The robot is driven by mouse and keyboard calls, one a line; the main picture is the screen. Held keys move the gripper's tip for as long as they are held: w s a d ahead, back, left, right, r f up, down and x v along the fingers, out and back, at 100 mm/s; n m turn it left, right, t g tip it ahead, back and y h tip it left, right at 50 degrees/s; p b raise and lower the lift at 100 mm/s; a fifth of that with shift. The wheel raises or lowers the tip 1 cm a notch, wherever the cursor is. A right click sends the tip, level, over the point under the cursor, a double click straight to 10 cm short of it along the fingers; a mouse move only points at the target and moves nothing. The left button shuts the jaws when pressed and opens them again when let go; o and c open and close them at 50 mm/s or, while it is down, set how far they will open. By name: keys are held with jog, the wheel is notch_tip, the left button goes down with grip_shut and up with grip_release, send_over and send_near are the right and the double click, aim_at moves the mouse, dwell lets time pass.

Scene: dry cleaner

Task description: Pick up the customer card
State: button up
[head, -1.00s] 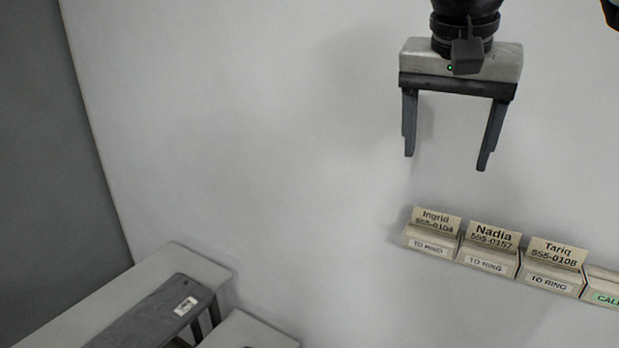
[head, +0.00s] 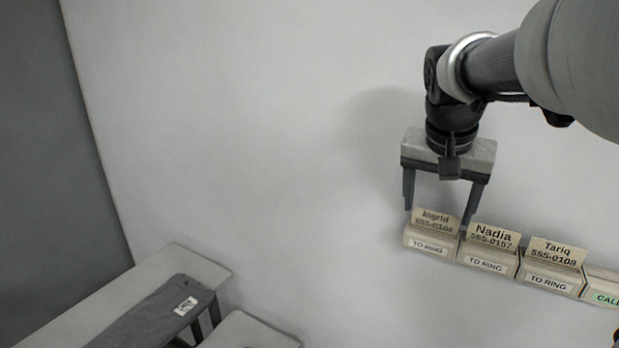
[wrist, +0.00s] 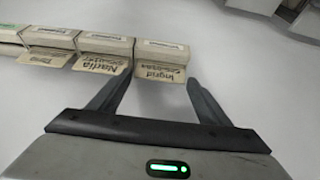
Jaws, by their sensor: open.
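Three cream customer cards stand in separate holders labelled "TO RING". The Ingrid card (head: 436,221) is leftmost, the Nadia card (head: 492,237) is beside it, and the Tariq card (head: 557,252) is to the right. My gripper (head: 438,217) is open and empty, its fingers straddling the Ingrid card in the head view, with the right fingertip near the gap towards Nadia. In the wrist view the Ingrid card (wrist: 161,75) lies between and just beyond the open fingers (wrist: 160,85), with the Nadia card (wrist: 101,68) to its left. I cannot tell the exact fingertip height.
The holders form a row, starting with Ingrid's holder (head: 431,240). A holder with a green label (head: 606,298) is at the right edge. A grey object with a white tag (head: 186,306) is at the lower left. The pale surface left of the row is clear.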

aim_at(444, 224)
jog(key=shift+x, duration=1.45)
jog(key=c, duration=0.7)
jog(key=shift+o, duration=0.2)
jog(key=shift+w+r, duration=0.1)
jog(key=shift+r, duration=0.1)
